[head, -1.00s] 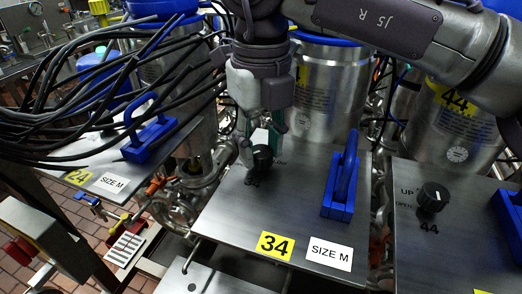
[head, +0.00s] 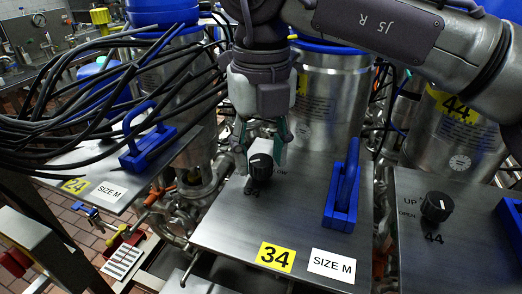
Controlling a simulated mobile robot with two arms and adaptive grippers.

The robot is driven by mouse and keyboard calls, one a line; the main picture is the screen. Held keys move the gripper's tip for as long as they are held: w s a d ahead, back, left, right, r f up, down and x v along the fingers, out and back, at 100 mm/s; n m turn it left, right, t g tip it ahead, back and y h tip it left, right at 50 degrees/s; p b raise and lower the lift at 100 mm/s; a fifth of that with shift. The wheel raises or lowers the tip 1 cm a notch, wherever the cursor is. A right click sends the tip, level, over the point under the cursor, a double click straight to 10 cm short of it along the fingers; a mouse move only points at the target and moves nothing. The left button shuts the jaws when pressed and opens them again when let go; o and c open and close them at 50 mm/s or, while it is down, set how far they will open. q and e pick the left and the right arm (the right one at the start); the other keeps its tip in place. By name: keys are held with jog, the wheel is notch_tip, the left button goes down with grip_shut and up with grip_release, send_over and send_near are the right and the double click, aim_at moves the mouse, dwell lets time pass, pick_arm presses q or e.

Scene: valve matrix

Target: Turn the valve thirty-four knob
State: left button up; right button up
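The valve thirty-four knob (head: 260,167) is a small black knob with a white mark. It stands on the grey metal panel (head: 225,222) labelled "34" and "SIZE M". My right gripper (head: 262,158) points down at the knob, its fingers apart. One finger shows left of the knob and the greenish one behind it to the right. I cannot tell whether either finger touches the knob. The gripper partly covers the lettering around it; "OW" shows at its right. My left gripper is not in view.
A blue handle (head: 344,190) stands on the panel right of the knob. Panel 44 with its own black knob (head: 437,202) is at the right. Panel 24 with a blue handle (head: 147,140) is at the left. Black cables (head: 110,75) hang at the upper left.

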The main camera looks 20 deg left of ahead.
aim_at(261, 159)
jog(key=shift+o, duration=0.7)
notch_tip(261, 159, up, 12)
